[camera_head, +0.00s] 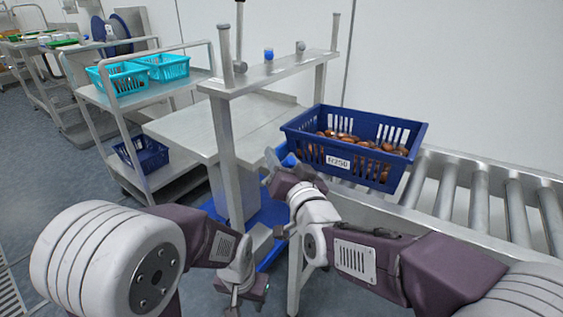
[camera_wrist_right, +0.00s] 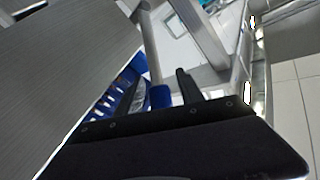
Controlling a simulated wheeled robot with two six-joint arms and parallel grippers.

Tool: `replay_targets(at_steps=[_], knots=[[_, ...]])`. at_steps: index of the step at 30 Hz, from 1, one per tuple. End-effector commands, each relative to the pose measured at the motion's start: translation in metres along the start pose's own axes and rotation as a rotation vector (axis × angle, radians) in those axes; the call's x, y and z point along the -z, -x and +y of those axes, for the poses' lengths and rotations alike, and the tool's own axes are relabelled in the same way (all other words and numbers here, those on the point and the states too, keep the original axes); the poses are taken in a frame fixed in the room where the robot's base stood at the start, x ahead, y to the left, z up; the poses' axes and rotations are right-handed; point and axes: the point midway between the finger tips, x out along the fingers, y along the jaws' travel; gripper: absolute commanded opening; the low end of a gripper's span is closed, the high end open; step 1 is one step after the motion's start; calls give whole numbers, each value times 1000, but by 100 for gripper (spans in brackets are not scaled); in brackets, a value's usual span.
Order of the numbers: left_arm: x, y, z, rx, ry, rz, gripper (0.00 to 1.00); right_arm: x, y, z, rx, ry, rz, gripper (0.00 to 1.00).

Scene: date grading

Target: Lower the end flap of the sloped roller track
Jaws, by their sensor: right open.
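The roller track (camera_head: 476,197) runs in from the right, with bare metal rollers. A blue crate (camera_head: 300,135) of brown dates, labelled, sits at its left end. I cannot clearly make out the end flap; the crate and my right arm cover much of that end. My right gripper (camera_head: 272,168) is open at the track's left end, by a small blue part (camera_head: 288,160). In the right wrist view, a metal rod with a blue end (camera_wrist_right: 160,96) shows between the open fingers; contact is unclear. My left gripper (camera_head: 243,290) hangs low, left of the track; its opening is unclear.
A metal frame (camera_head: 225,150) with uprights and a top shelf stands just left of my right gripper. Behind it is a grey table (camera_head: 185,130). A cart (camera_head: 145,100) with turquoise baskets stands at left. Grey floor lies open at far left.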

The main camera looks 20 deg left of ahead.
Motion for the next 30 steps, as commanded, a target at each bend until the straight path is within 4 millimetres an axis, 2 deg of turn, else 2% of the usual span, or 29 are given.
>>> replay_targets(at_steps=[3,9,11,14,15,30], knots=[[0,-2,0,0,0,0,36,0,-6,0,0,1,0,45],[0,-1,0,0,0,0,36,0,-7,0,0,1,0,45],[0,-1,0,0,0,0,36,0,-7,0,0,1,0,31],[0,-1,0,0,0,0,36,0,-6,0,0,0,0,3],[0,-1,0,0,0,0,36,0,-6,0,0,1,0,0],[0,-1,0,0,0,0,36,0,-6,0,0,1,-1,0]])
